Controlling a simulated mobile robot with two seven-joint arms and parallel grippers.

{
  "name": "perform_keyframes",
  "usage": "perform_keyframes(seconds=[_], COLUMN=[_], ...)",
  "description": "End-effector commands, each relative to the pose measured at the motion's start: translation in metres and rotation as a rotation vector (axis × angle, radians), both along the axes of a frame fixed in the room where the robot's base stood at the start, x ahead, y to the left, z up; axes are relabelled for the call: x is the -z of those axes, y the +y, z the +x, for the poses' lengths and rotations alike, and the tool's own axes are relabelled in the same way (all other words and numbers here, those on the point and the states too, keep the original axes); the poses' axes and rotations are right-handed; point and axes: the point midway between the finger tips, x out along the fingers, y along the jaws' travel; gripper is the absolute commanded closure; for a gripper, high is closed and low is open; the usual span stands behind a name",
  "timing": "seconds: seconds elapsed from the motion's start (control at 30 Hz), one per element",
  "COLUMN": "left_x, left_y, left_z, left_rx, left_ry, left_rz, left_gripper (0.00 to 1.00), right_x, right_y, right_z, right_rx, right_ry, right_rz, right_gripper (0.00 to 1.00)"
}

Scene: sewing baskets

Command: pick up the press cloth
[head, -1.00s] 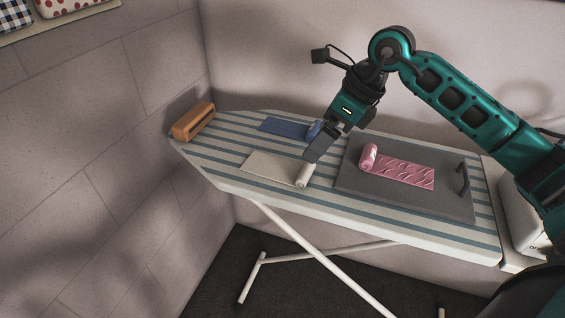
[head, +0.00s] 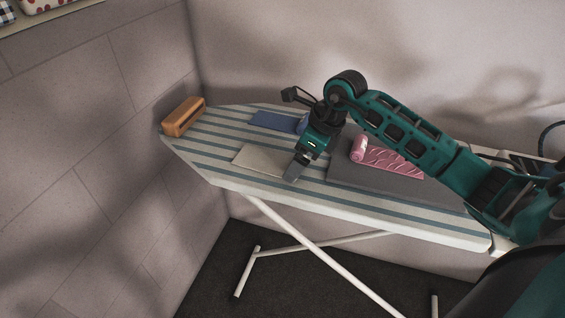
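A cream cloth (head: 262,160), which looks like the press cloth, lies flat on the striped ironing board (head: 222,172). Its right end was rolled up and is now hidden behind my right gripper (head: 293,172). The arm from the right reaches down to that end, with the fingertips at or just above the board. I cannot tell whether the fingers are apart or closed on the roll. My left gripper is out of view.
A blue cloth (head: 274,120) with a rolled end lies behind the cream one. A pink patterned cloth (head: 388,160) lies on a grey mat (head: 350,183) to the right. An orange-brown wooden block (head: 184,117) stands at the board's left tip. Walls border the board at left and back.

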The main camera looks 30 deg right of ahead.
Motion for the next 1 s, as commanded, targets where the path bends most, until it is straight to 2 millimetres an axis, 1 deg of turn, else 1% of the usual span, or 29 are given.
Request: perform_keyframes(seconds=[0.03,0.1,0.33,0.83,1.0], left_x=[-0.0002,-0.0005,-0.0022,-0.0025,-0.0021], left_y=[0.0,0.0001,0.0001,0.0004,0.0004], left_z=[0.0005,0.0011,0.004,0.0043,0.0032], left_rx=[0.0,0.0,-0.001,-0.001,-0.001], left_ry=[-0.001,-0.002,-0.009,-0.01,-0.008], left_rz=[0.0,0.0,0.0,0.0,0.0], left_gripper=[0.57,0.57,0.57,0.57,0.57], right_x=[0.005,0.0082,0.009,0.0085,0.0083], right_y=[0.0016,0.0024,0.0022,0.0021,0.0022], right_z=[0.0015,0.0026,0.0029,0.0029,0.003], right_rx=[0.001,-0.001,-0.001,-0.001,-0.001], right_ry=[0.001,0.0,-0.001,-0.001,-0.001], right_rz=[0.001,0.0,-0.001,-0.001,-0.001], right_gripper=[0.0,0.0,0.01,0.49,0.5])
